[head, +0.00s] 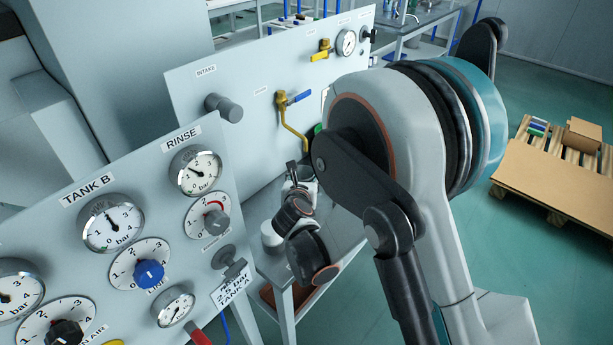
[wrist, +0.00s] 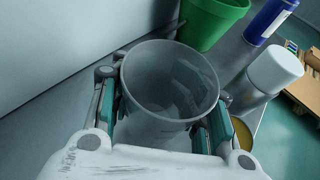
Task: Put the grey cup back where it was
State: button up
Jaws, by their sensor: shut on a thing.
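The grey cup (wrist: 165,85) is upright with its open, empty mouth toward the camera in the wrist view. My gripper (wrist: 163,100) is shut on it, with one finger against each side. The cup's underside is hidden, so I cannot tell whether it touches the shelf below. In the head view my gripper (head: 298,178) is over the grey bench beside the panel, and my own arm hides much of that area.
A green cup (wrist: 208,22) stands just beyond the grey cup. A blue can (wrist: 268,22) and a white-capped container (wrist: 272,72) are to the right, near the bench edge. The upright panel (head: 250,75) with valves rises behind. Part of a yellow item (wrist: 244,163) shows lower right.

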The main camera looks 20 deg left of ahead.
aim_at(306, 177)
notch_tip(306, 177, down, 3)
jog(key=shift+r+b, duration=0.2)
jog(key=shift+b, duration=0.1)
jog(key=w, duration=0.3)
jog(key=shift+w+a+b, duration=0.3)
jog(key=shift+b, duration=0.1)
jog(key=shift+w+a, duration=0.2)
jog(key=shift+w, duration=0.55)
jog(key=b+x, duration=0.2)
jog(key=x, duration=0.1)
jog(key=shift+r, duration=0.1)
jog(key=o, duration=1.3)
jog(key=shift+f, duration=0.2)
